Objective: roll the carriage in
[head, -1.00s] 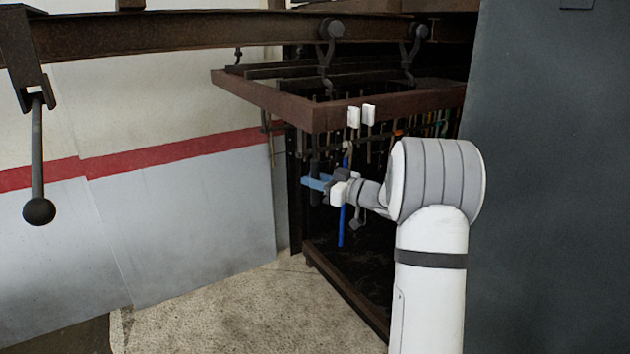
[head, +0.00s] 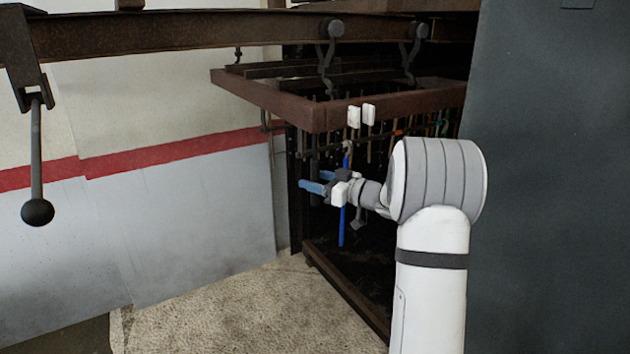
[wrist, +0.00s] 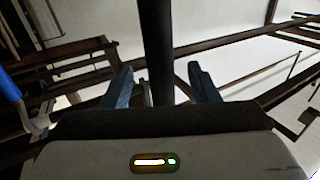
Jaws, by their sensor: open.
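The carriage (head: 290,110), a rust-brown frame, hangs by hooks and rollers from the overhead rail (head: 180,32). Rows of thin rods and coloured pieces hang under it. My gripper (head: 312,182) is below the frame's near left corner, its two blue fingers spread and pointing left. In the wrist view, a dark bar (wrist: 156,50) runs between the open fingers of my gripper (wrist: 160,84), with gaps on both sides. A bright blue hanging piece (head: 342,225) is just beside my gripper; a blue piece also shows in the wrist view (wrist: 10,85).
A lever with a black ball (head: 38,211) hangs from a bracket on the rail at the far left. A large dark grey panel (head: 550,180) stands close on my arm's right. The floor (head: 230,310) in front is clear.

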